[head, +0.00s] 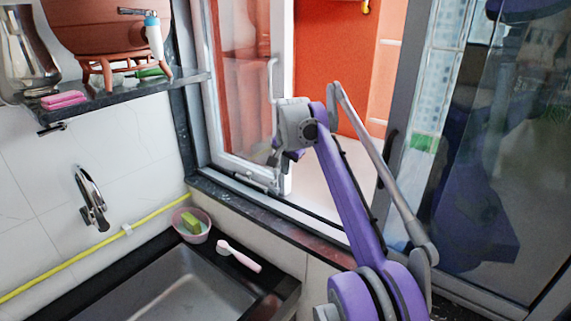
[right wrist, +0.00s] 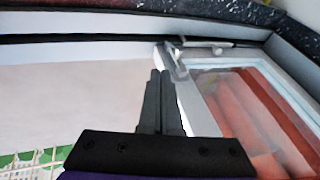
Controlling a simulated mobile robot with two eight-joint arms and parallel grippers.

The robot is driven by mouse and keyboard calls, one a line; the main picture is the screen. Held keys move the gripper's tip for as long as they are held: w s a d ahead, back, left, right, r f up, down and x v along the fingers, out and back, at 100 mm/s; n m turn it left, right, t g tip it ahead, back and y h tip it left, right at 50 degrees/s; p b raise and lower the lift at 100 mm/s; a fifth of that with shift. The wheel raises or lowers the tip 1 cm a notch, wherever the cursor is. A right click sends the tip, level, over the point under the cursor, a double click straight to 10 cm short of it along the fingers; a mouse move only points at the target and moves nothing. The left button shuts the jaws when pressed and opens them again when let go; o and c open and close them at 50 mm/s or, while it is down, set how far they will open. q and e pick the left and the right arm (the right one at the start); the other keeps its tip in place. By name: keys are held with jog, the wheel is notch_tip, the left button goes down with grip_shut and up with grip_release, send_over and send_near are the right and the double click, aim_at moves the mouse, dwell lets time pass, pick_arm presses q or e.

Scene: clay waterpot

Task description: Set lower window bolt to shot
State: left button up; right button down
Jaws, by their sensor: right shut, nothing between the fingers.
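The lower window bolt (head: 256,181) is a small pale metal rod and bracket at the foot of the white window sash (head: 240,165), by the sill. In the right wrist view the bolt (right wrist: 205,43) lies along the frame beyond my fingertips. My right gripper (head: 276,160) is beside the sash's lower corner, just above the bolt. Its dark fingers (right wrist: 160,73) are shut with nothing between them. They point at the bolt's bracket; I cannot tell whether they touch it. My left gripper is not in view.
A dark sill (head: 265,215) runs below the window. The sink (head: 165,290), a pink bowl (head: 183,224) with a sponge and a pink-handled brush (head: 240,257) lie below left. A shelf (head: 120,97) holds a clay pot (head: 105,35). A dark-framed glass pane (head: 490,150) stands at right.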

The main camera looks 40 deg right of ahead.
jog(key=w+f, duration=0.5)
jog(key=f, duration=0.1)
jog(key=shift+f, duration=0.15)
notch_tip(320, 180, down, 3)
jog(key=shift+r+b, duration=0.1)
jog(key=shift+b, duration=0.25)
jog(key=shift+s, duration=0.15)
